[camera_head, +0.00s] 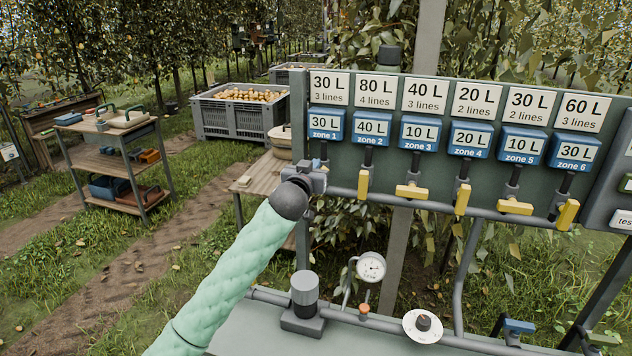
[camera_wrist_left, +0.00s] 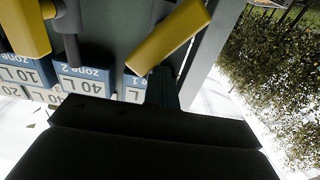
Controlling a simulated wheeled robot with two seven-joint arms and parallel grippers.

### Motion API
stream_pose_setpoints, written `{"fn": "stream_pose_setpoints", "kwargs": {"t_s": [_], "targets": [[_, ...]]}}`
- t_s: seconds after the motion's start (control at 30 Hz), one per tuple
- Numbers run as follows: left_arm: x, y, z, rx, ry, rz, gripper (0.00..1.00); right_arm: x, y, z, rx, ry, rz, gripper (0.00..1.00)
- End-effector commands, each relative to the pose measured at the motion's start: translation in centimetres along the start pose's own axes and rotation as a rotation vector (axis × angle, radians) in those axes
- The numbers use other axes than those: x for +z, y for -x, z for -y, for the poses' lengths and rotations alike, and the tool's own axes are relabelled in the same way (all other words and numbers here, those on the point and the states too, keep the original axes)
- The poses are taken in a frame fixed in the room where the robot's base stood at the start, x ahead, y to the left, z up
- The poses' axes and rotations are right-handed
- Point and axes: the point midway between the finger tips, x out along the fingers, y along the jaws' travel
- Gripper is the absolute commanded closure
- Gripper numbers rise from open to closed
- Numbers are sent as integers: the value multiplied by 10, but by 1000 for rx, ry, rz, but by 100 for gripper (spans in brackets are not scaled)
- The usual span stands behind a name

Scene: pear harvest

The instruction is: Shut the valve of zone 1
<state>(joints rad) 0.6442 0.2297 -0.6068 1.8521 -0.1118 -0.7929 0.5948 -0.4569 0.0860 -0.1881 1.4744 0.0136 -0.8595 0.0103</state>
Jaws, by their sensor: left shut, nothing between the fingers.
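The zone 1 valve's yellow handle (camera_wrist_left: 170,36) shows in the left wrist view, slanted between along and across its pipe. In the head view it is hidden behind my left gripper (camera_head: 316,180), which is shut and empty in front of the panel, below the zone 1 meter (camera_head: 326,125). That meter reads 30 L, and the zone 1 sign (camera_head: 329,88) above it reads 30 L, 3 lines. I cannot tell whether the gripper touches the handle. My right gripper is not in view.
The zone 2 handle (camera_head: 363,184) hangs close to the right, along its pipe. The zone 3 handle (camera_head: 412,192) lies across. More valves follow to the right. A gauge (camera_head: 370,267) and a bench (camera_head: 370,338) are below. A wooden table (camera_head: 262,172) stands behind, left.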

Motion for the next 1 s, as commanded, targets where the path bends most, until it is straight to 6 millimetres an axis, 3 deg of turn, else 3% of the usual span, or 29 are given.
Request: {"fn": "stream_pose_setpoints", "kwargs": {"t_s": [1.0], "targets": [[1, 0, -18, 0, 0, 1, 100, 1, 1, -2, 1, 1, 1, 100]]}}
